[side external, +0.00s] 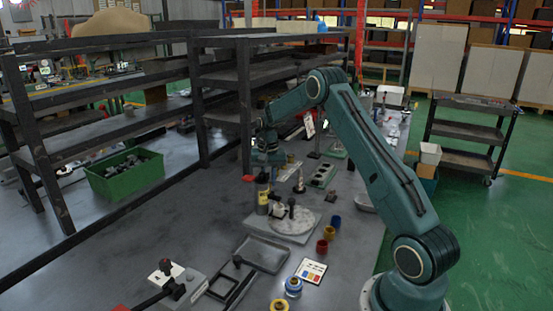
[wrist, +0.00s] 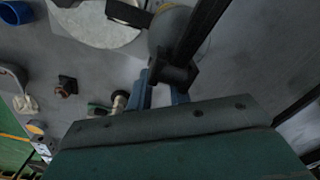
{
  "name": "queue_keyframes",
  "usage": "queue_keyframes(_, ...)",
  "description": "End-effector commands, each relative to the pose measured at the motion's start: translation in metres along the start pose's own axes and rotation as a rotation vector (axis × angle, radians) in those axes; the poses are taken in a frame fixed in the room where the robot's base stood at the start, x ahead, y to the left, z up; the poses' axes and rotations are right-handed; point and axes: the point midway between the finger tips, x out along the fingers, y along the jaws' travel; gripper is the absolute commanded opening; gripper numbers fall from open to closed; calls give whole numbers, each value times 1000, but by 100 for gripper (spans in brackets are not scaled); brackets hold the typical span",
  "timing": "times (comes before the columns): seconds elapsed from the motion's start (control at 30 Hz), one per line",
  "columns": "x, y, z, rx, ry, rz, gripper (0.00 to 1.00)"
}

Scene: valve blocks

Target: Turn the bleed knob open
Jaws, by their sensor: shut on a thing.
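In the wrist view my gripper (wrist: 160,92) has its two blue fingers closed about a small black part (wrist: 173,73), which appears to be the bleed knob. A long black bar (wrist: 205,27) rises from that part in the picture, and a rounded grey body (wrist: 168,32) lies behind it. In the side external view my gripper (side external: 266,165) points down just above a dark cylinder with a yellow band (side external: 262,198). The fingertips and what they grip are too small to make out there. How far the knob is turned cannot be told.
A pale round plate (side external: 293,222) lies close by, with a blue cup (side external: 335,222) and a red cup (side external: 322,246) to its right. An empty grey tray (side external: 262,254) is in front. A black shelf frame (side external: 205,95) stands behind on the left.

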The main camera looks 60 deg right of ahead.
Motion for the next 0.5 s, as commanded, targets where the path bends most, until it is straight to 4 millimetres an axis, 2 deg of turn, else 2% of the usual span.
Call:
queue_keyframes(0.2,-1,-1,0,-143,0,0,0)
queue_keyframes(0.5,-1,-1,0,-230,0,0,0)
